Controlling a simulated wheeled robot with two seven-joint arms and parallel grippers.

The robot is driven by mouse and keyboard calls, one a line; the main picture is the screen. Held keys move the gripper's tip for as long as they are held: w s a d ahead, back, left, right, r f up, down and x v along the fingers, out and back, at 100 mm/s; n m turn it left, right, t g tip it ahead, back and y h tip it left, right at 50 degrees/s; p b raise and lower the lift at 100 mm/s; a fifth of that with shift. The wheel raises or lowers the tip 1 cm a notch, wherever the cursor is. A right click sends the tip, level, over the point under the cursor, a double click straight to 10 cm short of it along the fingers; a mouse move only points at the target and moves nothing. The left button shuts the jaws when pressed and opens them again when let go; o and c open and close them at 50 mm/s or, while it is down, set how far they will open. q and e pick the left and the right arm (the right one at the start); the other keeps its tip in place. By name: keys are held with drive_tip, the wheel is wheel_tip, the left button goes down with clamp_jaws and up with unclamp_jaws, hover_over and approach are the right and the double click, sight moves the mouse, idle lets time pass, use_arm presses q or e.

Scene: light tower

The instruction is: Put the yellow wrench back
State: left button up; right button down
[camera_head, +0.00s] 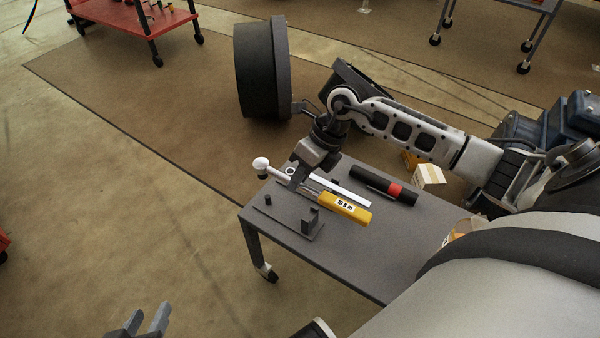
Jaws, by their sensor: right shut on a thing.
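The yellow wrench (343,206) has a yellow handle, a metal shaft and a round white head. My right gripper (300,178) is shut on its shaft, over the left part of the grey cart top (375,260). A dark holder plate with upright posts (290,218) sits on the cart beside and partly below the wrench. I cannot tell whether the wrench touches the posts. My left gripper (140,322) is at the bottom left edge, away from the cart, with its fingers apart and nothing between them.
A pale bar (343,190) lies behind the wrench. A black cylinder with a red band (372,182) lies further back on the cart. A small open box (430,174) is at the far edge. A large dark drum (262,68) stands beyond.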

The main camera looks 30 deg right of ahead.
use_arm(q)
drive_tip(key=shift+f, duration=0.1)
